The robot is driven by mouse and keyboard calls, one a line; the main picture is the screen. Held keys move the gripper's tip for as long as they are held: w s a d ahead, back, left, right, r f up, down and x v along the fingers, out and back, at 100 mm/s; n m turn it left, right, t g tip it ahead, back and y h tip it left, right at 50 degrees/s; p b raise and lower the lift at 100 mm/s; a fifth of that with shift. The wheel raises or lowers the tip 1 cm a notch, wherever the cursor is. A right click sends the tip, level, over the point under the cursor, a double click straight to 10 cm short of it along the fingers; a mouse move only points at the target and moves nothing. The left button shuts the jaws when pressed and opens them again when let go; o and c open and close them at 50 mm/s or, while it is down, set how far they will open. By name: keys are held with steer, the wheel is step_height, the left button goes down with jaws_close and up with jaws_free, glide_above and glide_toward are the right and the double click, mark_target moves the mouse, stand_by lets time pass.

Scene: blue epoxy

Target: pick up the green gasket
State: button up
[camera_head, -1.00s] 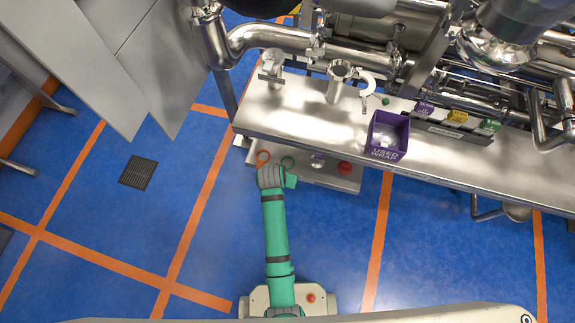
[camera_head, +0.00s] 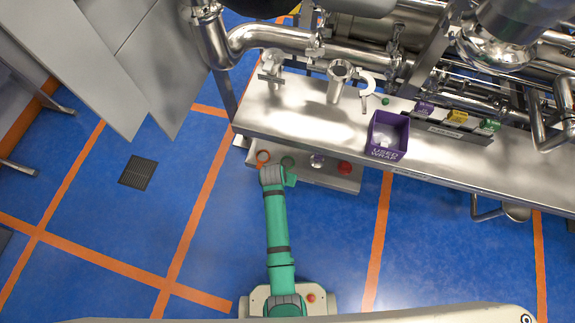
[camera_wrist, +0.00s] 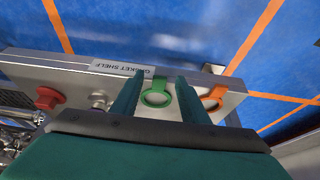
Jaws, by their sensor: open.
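The green gasket (camera_wrist: 156,94) is a ring with a tab. I cannot tell how far the fingertips are above the shelf. In the head view the green gasket (camera_head: 287,161) is small, just beyond my gripper (camera_head: 291,178), whose fingers are mostly hidden.
An orange gasket (camera_wrist: 213,97) lies close beside one finger. The metal bench (camera_head: 290,118) stands above and behind, with a purple bin (camera_head: 388,152). Blue floor in front is free.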

steer(key=shift+f, duration=0.25)
stand_by(0.4)
jaws_close()
